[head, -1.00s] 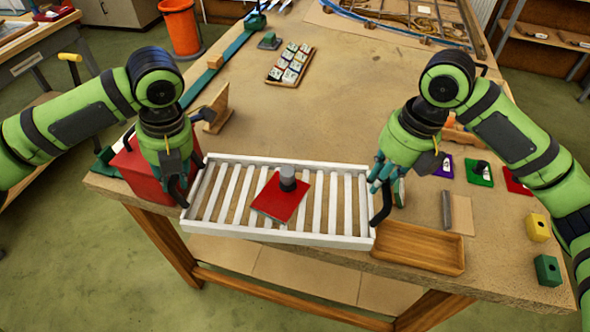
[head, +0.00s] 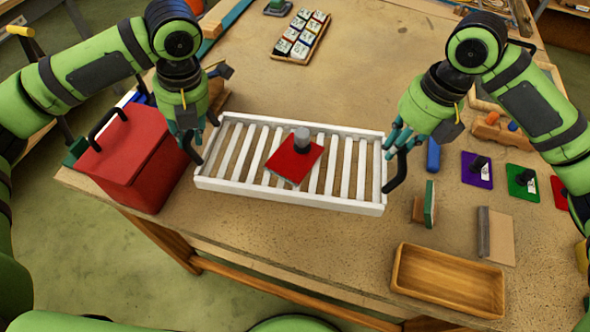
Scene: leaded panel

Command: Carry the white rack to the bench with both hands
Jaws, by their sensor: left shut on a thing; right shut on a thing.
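The white slatted rack (head: 240,187) is over the bench (head: 370,262), level, with its long side running left to right. I cannot tell whether it rests on the bench top or hangs just above it. A red square plate with a dark grey knob (head: 290,164) lies on its slats. My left gripper (head: 192,150) is shut on the dark handle at the rack's left end. My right gripper (head: 394,166) is shut on the dark handle at its right end. The fingers partly hide both handles.
A red box (head: 133,165) stands close to the rack's left end. A wooden tray (head: 447,280) lies at the front right. A green-faced block (head: 429,203) and several coloured plates, one purple (head: 476,171), are to the right.

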